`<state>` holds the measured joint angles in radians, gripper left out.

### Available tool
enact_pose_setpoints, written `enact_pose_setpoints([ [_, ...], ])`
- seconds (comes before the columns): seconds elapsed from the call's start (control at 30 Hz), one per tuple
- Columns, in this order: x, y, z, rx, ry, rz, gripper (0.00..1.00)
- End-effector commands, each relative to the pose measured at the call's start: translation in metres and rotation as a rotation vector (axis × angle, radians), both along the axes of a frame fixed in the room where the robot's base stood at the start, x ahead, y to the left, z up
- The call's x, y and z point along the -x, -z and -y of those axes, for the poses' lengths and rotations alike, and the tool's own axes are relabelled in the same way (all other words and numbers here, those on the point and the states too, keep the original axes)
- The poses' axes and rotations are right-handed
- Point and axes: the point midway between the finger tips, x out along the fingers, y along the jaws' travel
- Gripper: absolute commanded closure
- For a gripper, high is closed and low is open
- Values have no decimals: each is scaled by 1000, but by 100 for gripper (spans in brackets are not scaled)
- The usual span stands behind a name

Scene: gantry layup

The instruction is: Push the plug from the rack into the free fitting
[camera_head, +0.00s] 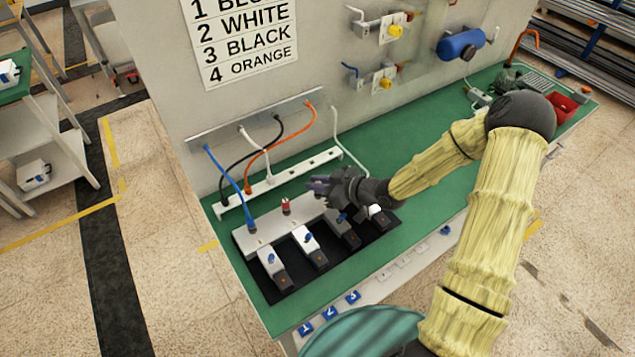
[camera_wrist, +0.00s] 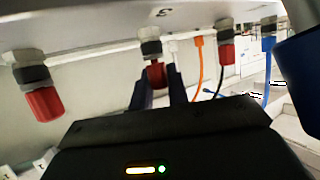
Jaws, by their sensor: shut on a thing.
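In the head view my gripper (camera_head: 318,186) is at the row of fittings on the pale manifold block (camera_head: 268,236). In the wrist view its two fingers (camera_wrist: 158,92) are shut on a red cap (camera_wrist: 156,74) below a metal fitting (camera_wrist: 151,38). A narrow pale gap seems to show between cap and fitting; I cannot tell if they still touch. Red caps also cover the fittings to its left (camera_wrist: 43,103) and right (camera_wrist: 227,54). A blue hose (camera_head: 229,185) is plugged into the end fitting. White (camera_head: 256,153), black and orange (camera_head: 282,143) hoses run to the white rack (camera_head: 305,165).
The wall sign (camera_head: 243,40) lists a colour order, with WHITE, BLACK and ORANGE legible. Units with blue levers (camera_head: 309,239) stand on a black mat in front of the block.

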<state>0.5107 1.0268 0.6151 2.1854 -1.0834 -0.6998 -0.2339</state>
Motion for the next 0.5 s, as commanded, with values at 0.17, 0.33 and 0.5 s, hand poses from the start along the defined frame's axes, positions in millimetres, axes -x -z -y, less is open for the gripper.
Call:
enact_pose_setpoints([
  [0.17, 1, 4, 0, 2, 0, -4, 70],
  [0.33, 1, 3, 0, 2, 0, -3, 58],
  [0.5, 1, 3, 1, 2, -1, -3, 58],
])
